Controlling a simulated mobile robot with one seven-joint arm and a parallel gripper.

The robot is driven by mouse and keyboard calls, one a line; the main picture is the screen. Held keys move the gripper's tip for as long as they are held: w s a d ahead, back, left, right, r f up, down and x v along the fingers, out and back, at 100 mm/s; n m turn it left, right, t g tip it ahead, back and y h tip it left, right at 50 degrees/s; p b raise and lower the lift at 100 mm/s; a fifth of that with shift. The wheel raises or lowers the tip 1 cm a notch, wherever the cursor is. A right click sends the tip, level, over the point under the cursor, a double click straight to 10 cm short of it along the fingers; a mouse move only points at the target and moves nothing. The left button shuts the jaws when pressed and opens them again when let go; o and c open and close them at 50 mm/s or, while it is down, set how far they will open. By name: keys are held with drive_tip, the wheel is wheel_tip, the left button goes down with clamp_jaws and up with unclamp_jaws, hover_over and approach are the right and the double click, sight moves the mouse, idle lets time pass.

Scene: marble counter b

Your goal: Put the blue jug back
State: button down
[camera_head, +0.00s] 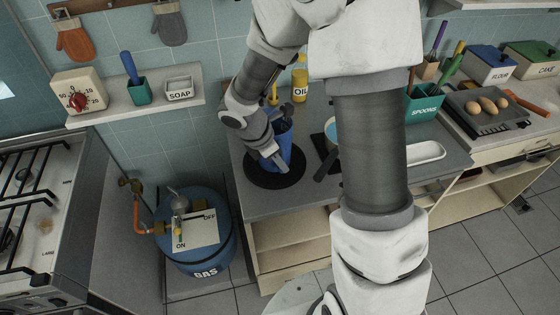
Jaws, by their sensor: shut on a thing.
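The blue jug (284,146) is on the left part of the grey counter, at or just above a round black mat (258,179). My gripper (280,163) is shut on the jug from its left front side. My wrist covers part of the jug. I cannot tell whether the jug's base touches the mat. The jug looks roughly upright, with a dark shape at its top.
A yellow oil container (300,85) stands behind the jug. A pan with a dark handle (326,164) lies to its right, partly behind my arm. Farther right are a white tray (428,152) and a teal spoons box (424,112). A blue gas cylinder (200,250) stands below left.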

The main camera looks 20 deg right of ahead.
drive_tip(key=shift+f, duration=0.25)
drive_tip(key=c, duration=0.8)
unclamp_jaws()
drive_tip(key=shift+r, duration=0.1)
drive_tip(key=shift+r, duration=0.1)
drive_tip(key=shift+r, duration=0.25)
drive_tip(key=p+v, duration=0.2)
drive_tip(key=v, duration=0.9)
drive_tip(key=shift+s+d+r+m+t+y, duration=0.8)
drive_tip(key=shift+s+r+m, duration=1.8)
drive_tip(key=shift+m, duration=0.85)
drive_tip(key=shift+s+d+r+m+t+y, duration=0.75)
drive_tip(key=shift+s+r+m, duration=1.5)
drive_tip(key=shift+s+m, duration=0.9)
drive_tip(key=shift+s+d+r+m+t+y, duration=0.75)
drive_tip(key=shift+s+r+m, duration=1.75)
drive_tip(key=shift+m, duration=1.2)
